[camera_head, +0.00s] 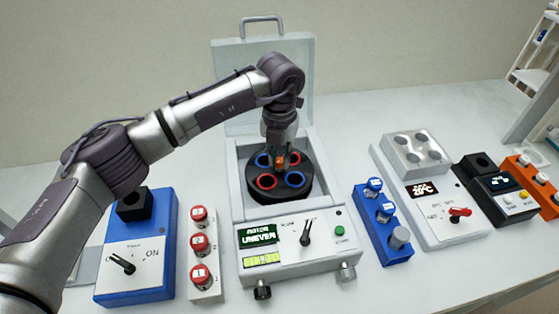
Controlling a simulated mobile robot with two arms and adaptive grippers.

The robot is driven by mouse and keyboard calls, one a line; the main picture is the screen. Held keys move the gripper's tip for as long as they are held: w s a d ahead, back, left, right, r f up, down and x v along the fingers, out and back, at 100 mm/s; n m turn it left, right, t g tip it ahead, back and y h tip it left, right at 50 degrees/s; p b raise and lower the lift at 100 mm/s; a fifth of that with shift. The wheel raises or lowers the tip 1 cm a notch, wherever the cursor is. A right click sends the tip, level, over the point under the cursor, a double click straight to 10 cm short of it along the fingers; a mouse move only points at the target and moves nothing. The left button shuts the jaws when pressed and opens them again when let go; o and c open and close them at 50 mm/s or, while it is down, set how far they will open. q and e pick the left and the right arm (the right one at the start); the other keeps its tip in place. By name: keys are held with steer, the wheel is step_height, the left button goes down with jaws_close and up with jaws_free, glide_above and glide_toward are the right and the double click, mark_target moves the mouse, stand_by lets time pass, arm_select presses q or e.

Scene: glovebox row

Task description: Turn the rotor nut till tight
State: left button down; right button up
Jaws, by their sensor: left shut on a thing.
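The centrifuge (240,215) stands in the middle of the bench with its clear lid (230,85) raised at the back. Its black rotor (290,192) has red and blue ringed holes. The display (258,234) reads "ROTOR UNEVEN". My left gripper (279,160) points down over the rotor's centre and is shut on the rotor nut (280,163), of which only a small orange-red part shows between the fingers. The gripper hides the rest of the nut and part of the rotor. My right gripper is not in view.
Left of the centrifuge are a blue device (135,270) and a white rack of red-capped tubes (204,265). Right are a blue rack (380,235), a white heating block (440,215) with a red switch, a black device (488,190) and an orange rack (530,180).

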arm_select(q)
steer(key=shift+m+b, duration=1.5)
steer(key=shift+m, duration=0.1)
steer(key=shift+m+b, duration=1.25)
steer(key=shift+m, duration=0.35)
steer(key=shift+w+r+m+b, duration=0.1)
steer(key=shift+m+b, duration=0.9)
steer(key=shift+m, duration=0.6)
steer(key=shift+m+b, duration=0.6)
steer(key=shift+m, duration=1)
steer(key=shift+m+b, duration=0.5)
steer(key=shift+m, duration=3.1)
steer(key=shift+m+b, duration=0.3)
steer(key=shift+m, duration=1.7)
steer(key=shift+r+m, duration=0.1)
steer(key=shift+m, duration=2)
